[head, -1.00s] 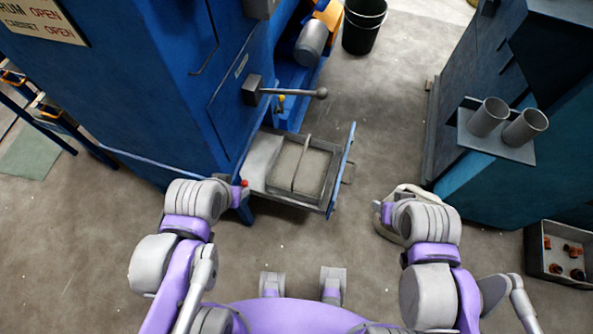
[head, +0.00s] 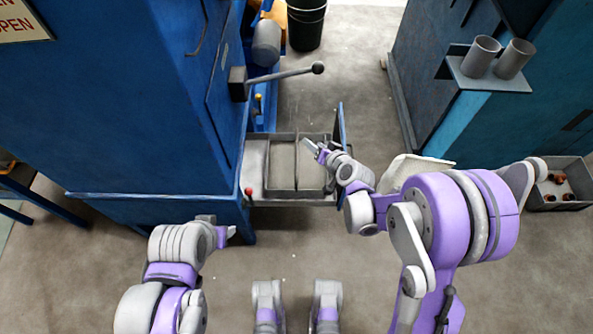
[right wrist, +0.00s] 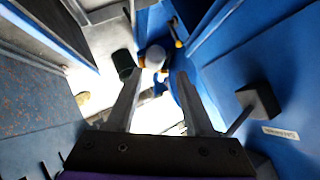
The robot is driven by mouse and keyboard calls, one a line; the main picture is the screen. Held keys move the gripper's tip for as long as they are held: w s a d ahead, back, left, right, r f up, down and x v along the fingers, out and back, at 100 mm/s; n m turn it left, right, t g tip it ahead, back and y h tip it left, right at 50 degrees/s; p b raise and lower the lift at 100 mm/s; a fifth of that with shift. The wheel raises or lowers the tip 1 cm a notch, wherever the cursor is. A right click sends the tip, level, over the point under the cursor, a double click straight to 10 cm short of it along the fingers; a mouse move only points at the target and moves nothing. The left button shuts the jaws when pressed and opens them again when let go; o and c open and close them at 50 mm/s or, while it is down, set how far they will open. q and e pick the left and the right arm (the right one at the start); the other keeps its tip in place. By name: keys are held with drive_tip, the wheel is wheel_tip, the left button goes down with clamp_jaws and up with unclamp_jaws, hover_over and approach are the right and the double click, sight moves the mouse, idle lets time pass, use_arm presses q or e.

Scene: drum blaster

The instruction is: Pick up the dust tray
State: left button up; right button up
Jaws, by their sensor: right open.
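The dust tray (head: 282,176) is a grey rectangular tray with a bar handle across its middle. It sits in the opened drawer bay low on the blue machine, in the centre of the head view. My right gripper (head: 311,147) is over the right part of the tray in that view, open and empty. Its height above the tray is hard to judge. The right wrist view shows its two fingers (right wrist: 155,100) spread apart with nothing between them; the tray is not visible there. My left gripper (head: 230,233) is low, to the left and nearer than the tray; its jaws are too small to read.
The blue cabinet (head: 130,100) stands left of the tray. A lever with a ball end (head: 290,73) juts out above it. A blue door edge (head: 340,125) stands at the tray's right. A black bucket (head: 306,25) is behind. Open floor lies in front.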

sight(297, 152)
drive_tip(key=w+a+f+m+t+b, duration=0.1)
drive_tip(key=w+f+b, duration=0.1)
drive_tip(key=f, duration=0.7)
drive_tip(key=w+a+f+m+t+b, duration=0.1)
drive_tip(key=f+m+b, duration=0.1)
drive_tip(key=f, duration=0.8)
drive_tip(key=shift+b+x, duration=0.9)
drive_tip(key=shift+x, duration=4.55)
use_arm(q)
wheel_tip(297, 152, down, 8)
drive_tip(key=shift+w, duration=0.2)
use_arm(e)
drive_tip(key=shift+d, duration=0.15)
drive_tip(key=shift+c, duration=0.3)
clamp_jaws()
drive_tip(key=shift+r, duration=0.1)
